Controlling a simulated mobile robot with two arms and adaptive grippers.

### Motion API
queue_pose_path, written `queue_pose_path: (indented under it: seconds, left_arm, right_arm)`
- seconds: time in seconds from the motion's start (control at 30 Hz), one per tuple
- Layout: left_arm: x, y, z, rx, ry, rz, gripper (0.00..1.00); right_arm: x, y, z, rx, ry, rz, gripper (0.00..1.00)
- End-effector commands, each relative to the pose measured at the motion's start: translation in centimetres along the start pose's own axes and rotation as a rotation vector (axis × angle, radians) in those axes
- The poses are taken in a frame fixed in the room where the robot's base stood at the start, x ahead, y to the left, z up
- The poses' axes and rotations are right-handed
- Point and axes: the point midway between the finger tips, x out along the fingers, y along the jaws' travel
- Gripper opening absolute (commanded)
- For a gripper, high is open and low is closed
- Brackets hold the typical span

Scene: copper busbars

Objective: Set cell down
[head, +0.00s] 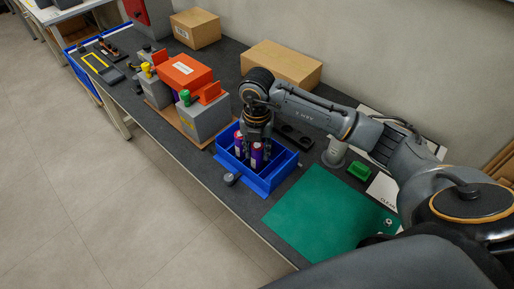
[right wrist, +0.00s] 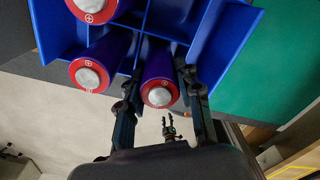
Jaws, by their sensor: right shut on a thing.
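My right gripper (head: 261,146) reaches down over the blue divided tray (head: 284,177) on the dark bench. In the right wrist view, its fingers (right wrist: 159,88) are shut on a purple cell (right wrist: 159,91) with a red top and a silver terminal. The held cell is upright within the tray's outline; its lower end is hidden, so I cannot tell whether it rests on the tray floor. Two like cells stand beside it in the tray, one at left (right wrist: 91,75) and one above (right wrist: 96,8). A small gripper, likely my left (right wrist: 171,127), shows far below, too small to judge.
A green mat (head: 318,211) lies right of the tray. A grey knob-like item (head: 231,179) is at the tray's front. Grey blocks (head: 203,119) and an orange-topped box (head: 184,72) stand left. A black holder (head: 293,137) and a green block (head: 359,170) lie behind and to the right.

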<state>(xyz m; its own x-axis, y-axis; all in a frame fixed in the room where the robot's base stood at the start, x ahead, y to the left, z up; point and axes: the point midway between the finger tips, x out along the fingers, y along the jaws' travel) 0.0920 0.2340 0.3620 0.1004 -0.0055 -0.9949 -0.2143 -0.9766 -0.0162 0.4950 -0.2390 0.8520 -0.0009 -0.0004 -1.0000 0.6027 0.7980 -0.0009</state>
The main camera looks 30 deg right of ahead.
Motion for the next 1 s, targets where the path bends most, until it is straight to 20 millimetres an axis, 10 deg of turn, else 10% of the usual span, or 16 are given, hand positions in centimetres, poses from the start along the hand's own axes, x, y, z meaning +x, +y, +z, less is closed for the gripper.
queue_pose_path:
  seconds: [0.27,0.3,0.4,0.77,1.0]
  left_arm:
    - [0.4,0.1,0.2,-0.001,-0.003,0.001,0.40]
    - [0.3,0.1,0.3,-0.001,-0.005,0.001,0.40]
    - [0.3,0.1,0.4,-0.001,-0.007,0.001,0.40]
    - [0.0,0.1,0.7,-0.002,-0.011,0.001,0.40]
    - [0.7,0.1,0.8,-0.002,-0.011,0.001,0.40]
  right_arm:
    - [0.4,0.0,0.0,0.000,-0.001,0.002,0.00]
    - [0.2,0.0,0.0,0.001,-0.001,0.001,0.43]
    - [0.2,0.0,0.0,0.001,-0.001,0.000,0.57]
    - [-0.4,0.1,0.0,0.001,-0.002,0.002,0.57]
    - [-4.4,0.1,0.2,0.000,-0.006,0.005,0.57]
